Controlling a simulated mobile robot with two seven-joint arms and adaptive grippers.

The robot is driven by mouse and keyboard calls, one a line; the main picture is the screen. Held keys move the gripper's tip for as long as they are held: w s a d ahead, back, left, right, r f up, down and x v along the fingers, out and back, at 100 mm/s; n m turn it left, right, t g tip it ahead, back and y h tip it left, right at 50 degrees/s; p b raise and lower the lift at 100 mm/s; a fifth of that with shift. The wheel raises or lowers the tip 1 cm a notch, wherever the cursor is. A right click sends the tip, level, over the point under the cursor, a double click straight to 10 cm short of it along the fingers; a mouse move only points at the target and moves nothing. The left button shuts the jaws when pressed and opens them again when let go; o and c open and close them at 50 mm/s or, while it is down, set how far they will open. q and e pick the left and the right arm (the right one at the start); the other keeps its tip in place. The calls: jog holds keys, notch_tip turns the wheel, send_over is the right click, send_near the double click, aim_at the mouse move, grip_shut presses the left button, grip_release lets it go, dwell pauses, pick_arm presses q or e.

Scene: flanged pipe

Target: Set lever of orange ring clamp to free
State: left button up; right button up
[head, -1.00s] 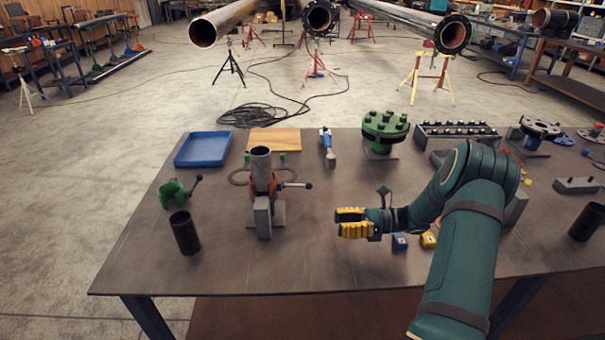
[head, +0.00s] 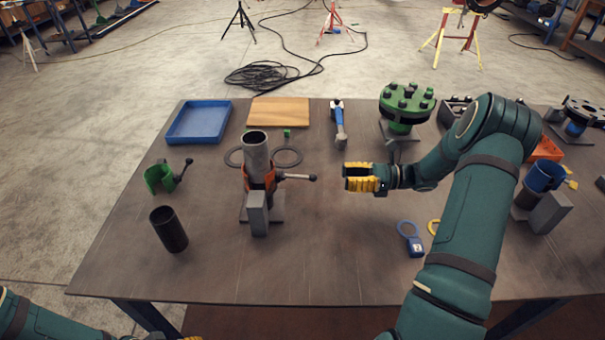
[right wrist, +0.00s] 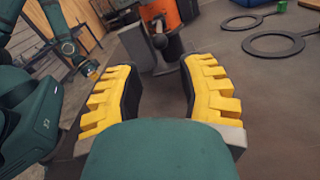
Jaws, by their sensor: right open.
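The orange ring clamp (head: 259,179) sits around a grey upright pipe (head: 256,150) in a stand on the table. Its lever (head: 297,177) sticks out to the right and ends in a dark knob. My right gripper (head: 346,177) is open and empty, a short gap to the right of the knob, pointing at it. In the right wrist view, the orange clamp (right wrist: 168,14) and the dark lever knob (right wrist: 160,42) show ahead, between and beyond the open fingers (right wrist: 160,68). My left arm is low at the left; only a yellow bit of its gripper (head: 191,338) shows.
A green clamp (head: 160,179) with its own lever and a dark tube (head: 169,229) stand left of the pipe. A grey block (head: 257,214) stands in front of it, and flat black rings (head: 287,156) lie behind. The table's front middle is clear.

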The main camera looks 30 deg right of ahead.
aim_at(308, 178)
jog(key=b+x, duration=0.1)
jog(key=x, duration=1.1)
jog(key=shift+w+a, duration=0.1)
jog(key=shift+a, duration=0.05)
grip_shut()
